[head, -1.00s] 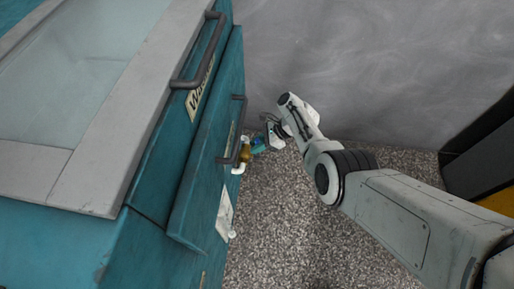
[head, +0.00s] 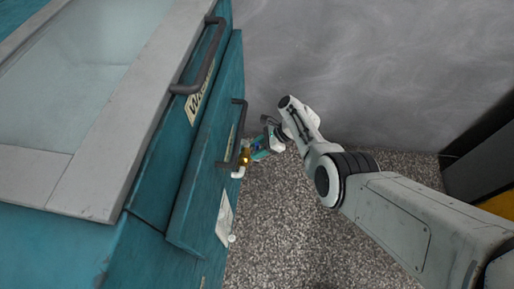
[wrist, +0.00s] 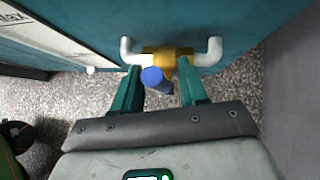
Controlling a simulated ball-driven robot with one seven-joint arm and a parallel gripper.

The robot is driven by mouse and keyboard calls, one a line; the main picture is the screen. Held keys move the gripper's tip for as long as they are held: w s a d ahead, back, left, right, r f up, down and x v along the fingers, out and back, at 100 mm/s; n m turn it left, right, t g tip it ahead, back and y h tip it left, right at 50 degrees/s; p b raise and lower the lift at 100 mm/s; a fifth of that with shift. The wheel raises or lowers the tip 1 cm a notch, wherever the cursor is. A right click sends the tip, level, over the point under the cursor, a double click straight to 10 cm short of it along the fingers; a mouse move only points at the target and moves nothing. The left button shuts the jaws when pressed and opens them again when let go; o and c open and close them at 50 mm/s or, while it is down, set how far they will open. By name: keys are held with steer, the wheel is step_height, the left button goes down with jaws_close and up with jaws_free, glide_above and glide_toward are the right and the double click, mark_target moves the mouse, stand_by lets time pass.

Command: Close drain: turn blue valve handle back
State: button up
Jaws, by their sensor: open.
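The blue valve handle (wrist: 152,77) shows in the wrist view in front of a brass valve body (wrist: 178,60) between white pipe elbows on the teal cabinet. My gripper (wrist: 160,92) is open, with one teal finger on each side of the blue handle. I cannot tell whether either finger touches it. In the head view my gripper (head: 266,145) is beside the brass valve (head: 245,156) at the cabinet's side. The handle is small and partly hidden there.
The teal cabinet (head: 150,200) with dark bar handles (head: 238,135) stands at left. A grey wall (head: 380,70) is behind. Speckled floor (head: 290,220) is clear under my arm. A dark cabinet (head: 490,150) stands at right.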

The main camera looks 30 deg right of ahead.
steer(key=p+v, duration=0.5)
steer(key=v, duration=0.5)
steer(key=shift+d+r, duration=0.15)
steer(key=shift+d, duration=0.05)
steer(key=shift+s, duration=0.1)
steer(key=s+f+n+g+h, duration=0.2)
steer(key=s+f+n+h, duration=0.1)
steer(key=s+n, duration=0.55)
steer(key=s+a+r+n+g+h, duration=0.15)
steer(key=s+n, duration=0.25)
steer(key=s, duration=0.4)
steer(key=s+a+r+n+t+h, duration=0.1)
steer(key=s+r+n+h, duration=0.2)
steer(key=s, duration=0.4)
steer(key=s+a+r+n, duration=0.2)
steer(key=s+r+n, duration=0.5)
steer(key=s+r, duration=0.15)
step_height(320, 180, up, 14)
steer(key=s+p, duration=0.1)
steer(key=p, duration=1.2)
steer(key=shift+d+f+h+p, duration=0.2)
steer(key=shift+h+p, duration=0.2)
steer(key=shift+h, duration=0.05)
steer(key=shift+s, duration=0.15)
